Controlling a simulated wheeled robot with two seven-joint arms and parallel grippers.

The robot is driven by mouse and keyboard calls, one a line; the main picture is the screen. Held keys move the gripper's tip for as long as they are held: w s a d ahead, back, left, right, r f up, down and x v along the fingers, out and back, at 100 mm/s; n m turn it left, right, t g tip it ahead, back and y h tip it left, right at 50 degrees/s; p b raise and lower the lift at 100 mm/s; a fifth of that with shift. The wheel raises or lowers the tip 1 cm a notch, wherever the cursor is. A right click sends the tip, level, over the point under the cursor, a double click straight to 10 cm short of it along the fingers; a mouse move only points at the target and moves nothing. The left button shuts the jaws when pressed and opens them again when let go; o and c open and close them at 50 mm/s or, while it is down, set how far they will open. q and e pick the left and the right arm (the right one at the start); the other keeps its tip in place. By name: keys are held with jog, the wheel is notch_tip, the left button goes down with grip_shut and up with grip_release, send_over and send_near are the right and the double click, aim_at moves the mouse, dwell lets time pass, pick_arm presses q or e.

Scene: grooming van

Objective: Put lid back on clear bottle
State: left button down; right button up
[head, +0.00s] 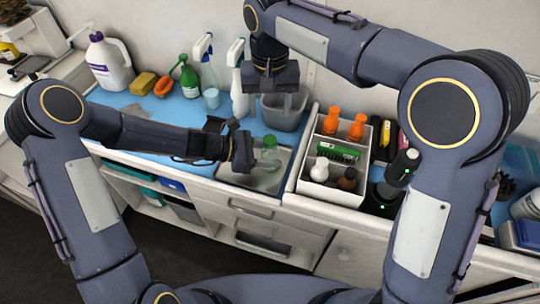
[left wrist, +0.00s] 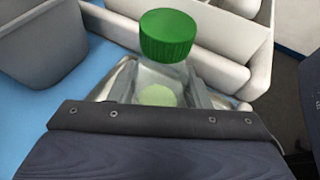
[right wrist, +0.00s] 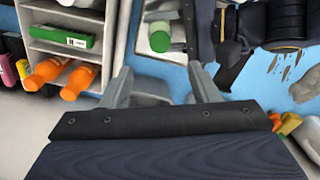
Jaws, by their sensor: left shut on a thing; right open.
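The clear bottle (head: 267,157) stands over the steel tray (head: 233,179) at the counter's front. My left gripper (head: 256,155) is shut on its body from the left. The green lid (head: 269,141) sits on top of the bottle. In the left wrist view the lid (left wrist: 168,36) is upright over the neck, and the bottle body (left wrist: 158,75) is between the fingers; I cannot tell whether the lid is tight. My right gripper (head: 272,94) points down behind and above the bottle. In the right wrist view its fingers (right wrist: 162,88) are open and empty, with the lid (right wrist: 160,38) beyond them.
A grey bin (head: 287,112) stands close behind the bottle, under my right gripper. Spray bottles (head: 207,75) stand at the back. The blue mat (head: 150,103) has free room at left.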

pick_arm(q)
jog(key=c, duration=0.7)
grip_release()
pick_arm(e)
jog(key=shift+r, duration=0.95)
pick_arm(q)
jog(key=shift+v, duration=3.9)
pick_arm(e)
jog(key=shift+f, duration=0.1)
